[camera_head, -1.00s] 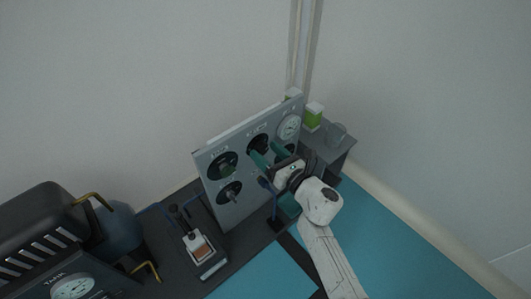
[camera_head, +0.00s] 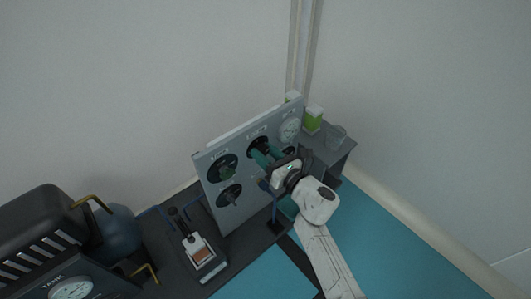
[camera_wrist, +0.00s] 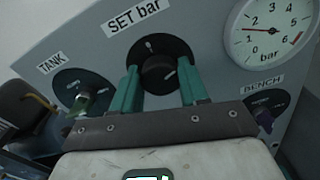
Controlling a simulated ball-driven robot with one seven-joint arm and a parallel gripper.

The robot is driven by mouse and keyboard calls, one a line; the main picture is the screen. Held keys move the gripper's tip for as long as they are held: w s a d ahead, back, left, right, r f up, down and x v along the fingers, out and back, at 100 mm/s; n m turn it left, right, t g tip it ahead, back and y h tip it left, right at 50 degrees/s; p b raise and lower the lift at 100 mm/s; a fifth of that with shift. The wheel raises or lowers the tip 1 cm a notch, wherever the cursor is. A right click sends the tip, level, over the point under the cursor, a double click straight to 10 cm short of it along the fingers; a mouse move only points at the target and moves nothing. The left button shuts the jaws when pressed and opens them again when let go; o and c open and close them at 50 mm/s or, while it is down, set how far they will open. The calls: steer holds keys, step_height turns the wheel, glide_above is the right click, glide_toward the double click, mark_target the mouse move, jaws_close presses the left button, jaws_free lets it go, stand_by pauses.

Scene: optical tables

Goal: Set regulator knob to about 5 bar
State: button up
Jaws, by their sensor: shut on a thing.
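The regulator knob (camera_wrist: 157,72) is round and black with a pale pointer line, under the "SET bar" label on the grey panel (camera_head: 227,205). My gripper (camera_wrist: 159,84) has its green fingers on either side of the knob and is shut on it. In the head view my gripper (camera_head: 262,155) reaches the panel's upper middle and hides most of the knob.
A TANK knob (camera_wrist: 82,100) sits left of my gripper and a BENCH knob (camera_wrist: 264,120) to its right. A dark tank (camera_head: 118,232) and a small device (camera_head: 203,254) stand left of the panel. A glass (camera_head: 336,133) and a green-and-white box (camera_head: 313,119) stand behind right.

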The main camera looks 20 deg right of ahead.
steer(key=shift+m, duration=0.4)
steer(key=shift+c, duration=0.4)
steer(key=m+p, duration=0.2)
steer(key=m, duration=0.1)
steer(key=shift+d+m, duration=0.1)
steer(key=shift+m, duration=0.3)
steer(key=m+p, duration=0.2)
steer(key=m, duration=0.2)
steer(key=shift+m, duration=0.3)
steer(key=m+p, duration=0.1)
steer(key=m, duration=0.2)
steer(key=shift+m, duration=0.3)
steer(key=m+p, duration=0.2)
steer(key=m, duration=0.2)
steer(key=shift+d+f+m, duration=0.1)
steer(key=shift+f+m, duration=0.05)
steer(key=shift+m, duration=0.15)
steer(key=m+p, duration=0.2)
steer(key=m, duration=0.5)
steer(key=shift+f+p, duration=0.1)
steer(key=shift+p, duration=0.25)
steer(key=m+p, duration=0.1)
steer(key=m, duration=0.5)
steer(key=shift+f, duration=0.15)
steer(key=shift+m, duration=0.3)
